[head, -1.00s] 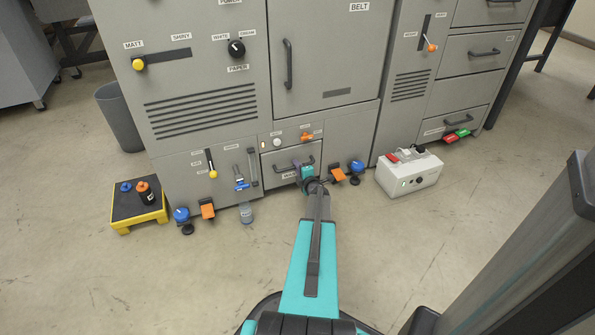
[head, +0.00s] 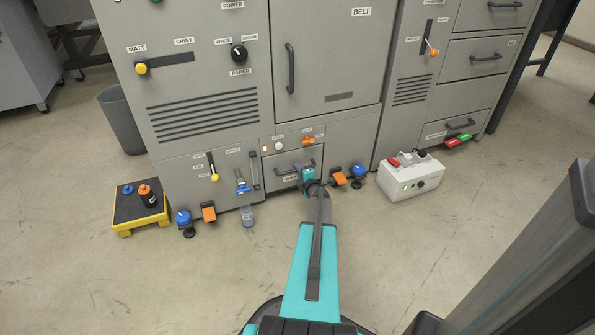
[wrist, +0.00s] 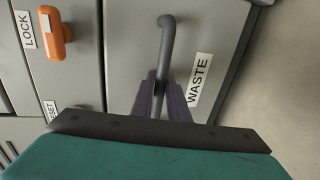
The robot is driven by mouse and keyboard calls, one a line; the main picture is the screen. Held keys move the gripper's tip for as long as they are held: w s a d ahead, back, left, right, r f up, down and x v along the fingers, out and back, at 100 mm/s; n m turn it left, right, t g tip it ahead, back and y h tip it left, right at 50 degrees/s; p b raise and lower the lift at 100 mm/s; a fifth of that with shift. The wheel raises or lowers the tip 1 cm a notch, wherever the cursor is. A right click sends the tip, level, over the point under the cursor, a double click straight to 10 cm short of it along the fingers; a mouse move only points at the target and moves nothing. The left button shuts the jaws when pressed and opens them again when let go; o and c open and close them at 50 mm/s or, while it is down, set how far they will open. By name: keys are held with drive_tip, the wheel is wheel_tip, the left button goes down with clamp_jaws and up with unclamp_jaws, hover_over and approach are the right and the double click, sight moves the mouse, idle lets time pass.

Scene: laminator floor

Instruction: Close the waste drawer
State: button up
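The waste drawer (head: 276,166) is a small grey front low in the machine, under a panel with small controls. In the head view its face looks about flush with the machine; a small gap cannot be ruled out. In the wrist view its face (wrist: 130,60) carries a WASTE label and a dark bar handle (wrist: 165,45). My gripper (wrist: 164,85) has its two dark fingers close on either side of the handle, with the bar filling the space between them. In the head view my gripper (head: 302,171) is at the drawer front and hides part of it.
Orange pedals (head: 339,178) and blue knobs (head: 358,170) stick out near the floor beside the drawer. A white box (head: 410,180) stands right, a yellow-edged platform (head: 140,206) left. A small bottle (head: 247,217) stands on the floor. An orange lock knob (wrist: 55,32) sits beside the drawer.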

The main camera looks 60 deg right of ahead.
drive_tip(key=p+v, duration=0.3)
drive_tip(key=v, duration=1)
drive_tip(key=shift+s+a+p, duration=0.25)
drive_tip(key=shift+s+p, duration=0.05)
drive_tip(key=w+a+r+m+g+y+p, duration=0.15)
drive_tip(key=w+a+m+g+p, duration=0.45)
drive_tip(key=a, duration=1)
drive_tip(key=w+a+m+g+y+p, duration=0.2)
drive_tip(key=w+a+y+p, duration=0.1)
drive_tip(key=a+p, duration=1)
drive_tip(key=s+a+r+m+g+y+p, duration=0.1)
drive_tip(key=s+a+r+g+p, duration=0.2)
drive_tip(key=s+a, duration=0.4)
drive_tip(key=s+a+r+m+g+y+p, duration=0.1)
drive_tip(key=s+a+r+g+y+p, duration=0.1)
drive_tip(key=a, duration=1.5)
drive_tip(key=s+a+r+g+y+p, duration=0.1)
drive_tip(key=s+a+r+g+p, duration=0.4)
drive_tip(key=s+a+r, duration=0.3)
drive_tip(key=s+a+p, duration=0.1)
drive_tip(key=s+a, duration=0.2)
drive_tip(key=a, duration=0.1)
drive_tip(key=shift+s+a+m+y, duration=0.2)
drive_tip(key=shift+s+m+y, duration=0.15)
drive_tip(key=shift+m, duration=0.05)
drive_tip(key=shift+d, duration=0.15)
